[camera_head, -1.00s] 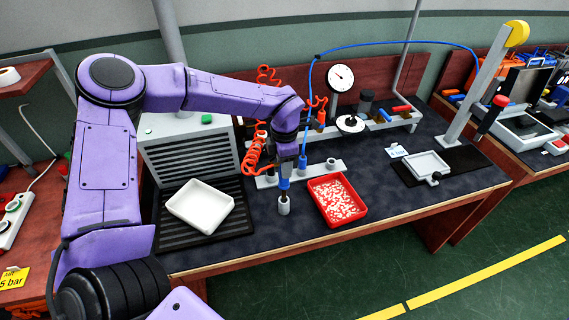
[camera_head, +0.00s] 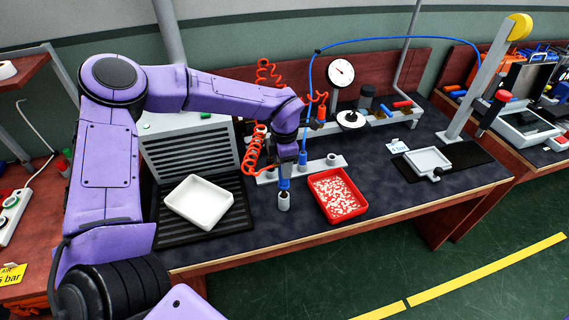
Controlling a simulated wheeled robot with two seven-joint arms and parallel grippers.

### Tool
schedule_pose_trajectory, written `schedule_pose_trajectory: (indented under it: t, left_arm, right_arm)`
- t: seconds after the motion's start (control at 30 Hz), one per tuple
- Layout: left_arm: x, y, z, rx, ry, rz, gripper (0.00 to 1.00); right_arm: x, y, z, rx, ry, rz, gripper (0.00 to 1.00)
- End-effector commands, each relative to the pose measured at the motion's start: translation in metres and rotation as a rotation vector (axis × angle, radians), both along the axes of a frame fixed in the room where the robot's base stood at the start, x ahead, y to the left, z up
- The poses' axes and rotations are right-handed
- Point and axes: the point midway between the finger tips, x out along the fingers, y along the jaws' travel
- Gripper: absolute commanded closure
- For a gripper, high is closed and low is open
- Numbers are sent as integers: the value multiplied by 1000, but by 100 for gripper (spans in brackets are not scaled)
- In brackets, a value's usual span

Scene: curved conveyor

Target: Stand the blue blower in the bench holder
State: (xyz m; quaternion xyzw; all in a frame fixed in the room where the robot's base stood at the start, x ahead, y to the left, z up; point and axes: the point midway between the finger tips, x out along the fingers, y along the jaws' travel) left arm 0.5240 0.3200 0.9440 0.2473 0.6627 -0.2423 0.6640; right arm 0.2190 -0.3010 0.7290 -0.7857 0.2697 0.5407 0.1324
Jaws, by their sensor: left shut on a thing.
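My left gripper (camera_head: 286,167) points down over the front of the dark bench and is shut on the blue blower (camera_head: 284,184). Only a short blue piece of the blower shows below the fingers. A small grey cylindrical holder (camera_head: 284,203) stands on the bench directly beneath, in line with the blower. The blower's lower end meets the holder's top in the picture; I cannot tell how deep it sits. The blower looks about upright. My right gripper is not in view.
A red tray of small pale pieces (camera_head: 338,212) lies close to the right. A white tray (camera_head: 198,203) sits on a black ribbed mat to the left. Behind are a grey rail (camera_head: 318,167), a blue fitting (camera_head: 303,157), a red coiled hose (camera_head: 252,160) and a dial gauge (camera_head: 341,72).

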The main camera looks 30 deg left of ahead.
Motion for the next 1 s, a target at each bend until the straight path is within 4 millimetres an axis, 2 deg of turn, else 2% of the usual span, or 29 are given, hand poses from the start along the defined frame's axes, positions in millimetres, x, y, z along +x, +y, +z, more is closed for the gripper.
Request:
schedule_pose_trajectory:
  t: [1.0]
  left_arm:
    - [0,0,-26,0,-1,0,78]
  right_arm:
    - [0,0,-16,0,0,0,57]
